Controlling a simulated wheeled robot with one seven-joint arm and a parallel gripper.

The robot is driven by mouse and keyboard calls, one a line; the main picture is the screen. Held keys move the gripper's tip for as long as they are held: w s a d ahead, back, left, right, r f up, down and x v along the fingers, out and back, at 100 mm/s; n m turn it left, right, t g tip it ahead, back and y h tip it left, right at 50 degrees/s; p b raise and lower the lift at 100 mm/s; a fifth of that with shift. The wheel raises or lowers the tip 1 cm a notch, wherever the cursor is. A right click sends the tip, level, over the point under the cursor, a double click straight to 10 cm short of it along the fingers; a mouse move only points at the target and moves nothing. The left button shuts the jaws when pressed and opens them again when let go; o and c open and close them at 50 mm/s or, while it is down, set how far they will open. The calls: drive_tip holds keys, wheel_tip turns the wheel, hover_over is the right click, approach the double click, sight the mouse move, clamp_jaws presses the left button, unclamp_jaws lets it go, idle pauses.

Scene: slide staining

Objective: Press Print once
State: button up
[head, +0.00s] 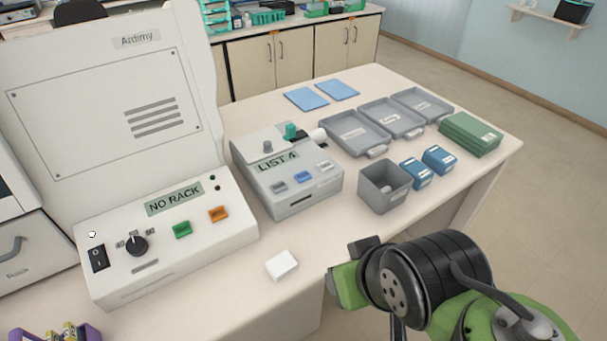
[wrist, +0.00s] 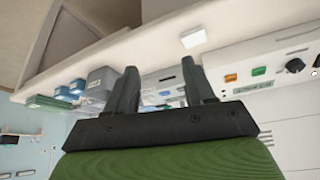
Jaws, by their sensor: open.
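The label printer (head: 265,200) is a pale grey box on the bench, with a display reading LIST 4. Its sloped front has a blue button (head: 303,177) between two grey buttons (head: 279,187); their lettering is too small to read. A dark slot is in its front face. My gripper (head: 346,283) is at the bench's front edge, right of and nearer than the printer, apart from it; its fingers are mostly hidden in the head view. In the wrist view my gripper (wrist: 160,82) has two dark fingers spread wide with nothing held, and the printer (wrist: 166,77) shows partly between them.
A large machine (head: 170,265) reading NO RACK stands left of the printer. A white block (head: 282,265) lies in front. A grey bin (head: 384,190), blue boxes (head: 415,174), grey trays (head: 358,137) and a green stack (head: 470,136) are to the right.

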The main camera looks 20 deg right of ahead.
clamp_jaws()
idle(1.3)
